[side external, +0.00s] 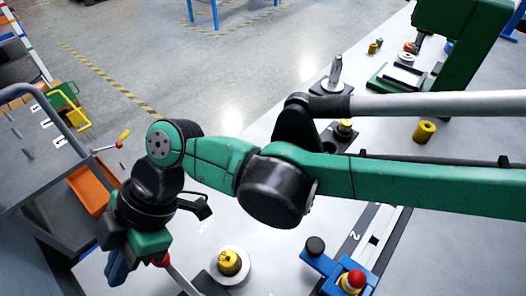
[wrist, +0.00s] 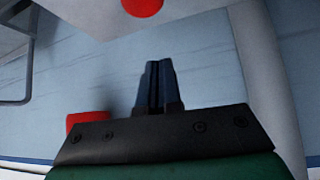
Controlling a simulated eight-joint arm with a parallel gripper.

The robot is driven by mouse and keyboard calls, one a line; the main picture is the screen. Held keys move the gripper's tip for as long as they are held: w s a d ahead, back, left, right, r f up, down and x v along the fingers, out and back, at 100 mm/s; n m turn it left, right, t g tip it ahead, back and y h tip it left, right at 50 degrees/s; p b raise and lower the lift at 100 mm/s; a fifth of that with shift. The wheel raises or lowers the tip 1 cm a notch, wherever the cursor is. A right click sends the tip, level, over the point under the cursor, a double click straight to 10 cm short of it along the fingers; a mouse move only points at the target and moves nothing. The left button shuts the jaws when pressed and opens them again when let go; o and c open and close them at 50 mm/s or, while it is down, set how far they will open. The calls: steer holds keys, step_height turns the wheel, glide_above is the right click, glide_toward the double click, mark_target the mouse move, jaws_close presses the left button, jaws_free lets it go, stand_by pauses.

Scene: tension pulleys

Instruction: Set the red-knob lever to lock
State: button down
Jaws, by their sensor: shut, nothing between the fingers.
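The red knob (side external: 160,260) sits at the upper end of a pale lever rod (side external: 182,281) in the side external view. The rod slants down to the right and leaves the bottom of the picture, so its base is hidden. My gripper (side external: 115,270) is left of the knob, its blue fingers pointing down. Its green body overlaps the knob's edge; I cannot tell whether they touch. In the wrist view my gripper (wrist: 154,72) is shut and empty. A red round shape (wrist: 142,6) is at the top edge and a red patch (wrist: 86,121) is at lower left; which is the knob is unclear.
A yellow-knob lever (side external: 124,136) stands at left beside an orange bin (side external: 88,191). A yellow-topped pulley (side external: 229,263) is right of the red-knob lever. A blue fixture (side external: 327,267) with a red-and-yellow knob (side external: 354,281) is farther right. My arm crosses above the table.

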steer(key=shift+x, duration=1.1)
steer(key=shift+w+d+f, duration=0.2)
steer(key=shift+w+d, duration=0.6)
steer(key=shift+d, duration=0.2)
steer(key=shift+w+d+f, duration=0.1)
steer(key=shift+w+d, duration=0.3)
steer(key=shift+d, duration=0.25)
steer(key=shift+w+d+m+t, duration=0.2)
steer(key=shift+w+m+t, duration=0.15)
steer(key=shift+m, duration=0.25)
steer(key=shift+w+d+m+t+y, duration=0.2)
steer(key=shift+d+m+t+y, duration=0.1)
steer(key=shift+m+t, duration=0.25)
steer(key=shift+w+d+m+t+y, duration=0.25)
steer(key=shift+m+t+y, duration=0.05)
steer(key=shift+m, duration=0.35)
steer(key=d+m+t, duration=0.1)
steer(key=w+d+m+t, duration=0.1)
steer(key=m, duration=0.1)
steer(key=shift+m+t, duration=0.3)
steer(key=shift+w+d, duration=0.15)
steer(key=shift+d, duration=1.15)
